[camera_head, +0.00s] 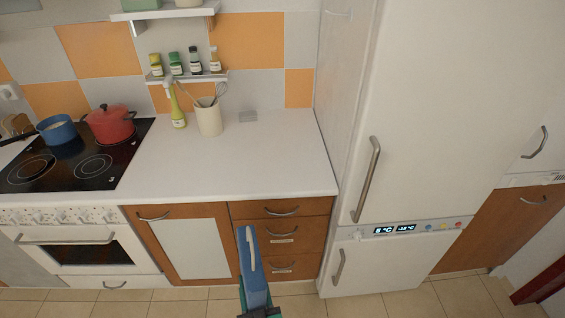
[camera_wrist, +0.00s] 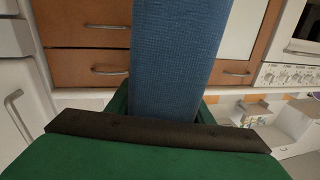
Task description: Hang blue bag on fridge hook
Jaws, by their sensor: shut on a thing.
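The blue bag (camera_head: 256,285) is at the bottom middle of the head view, in front of the wooden drawers, with a pale strip along its upper part. In the wrist view its blue woven cloth (camera_wrist: 177,55) runs up from my gripper (camera_wrist: 160,125). My gripper (camera_head: 260,312) is shut on the bag; its fingertips are mostly hidden. The white fridge (camera_head: 440,110) stands on the right, apart from the bag, with its doors closed. A faint pale shape (camera_head: 337,13) high on its left side may be the hook; I cannot tell.
The white counter (camera_head: 240,165) is mostly clear, with a utensil pot (camera_head: 208,121) and a green bottle (camera_head: 177,110) at the back. A stove (camera_head: 75,165) with a red pot (camera_head: 110,124) and a blue pot (camera_head: 57,131) is at left. Tiled floor (camera_head: 400,302) shows below.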

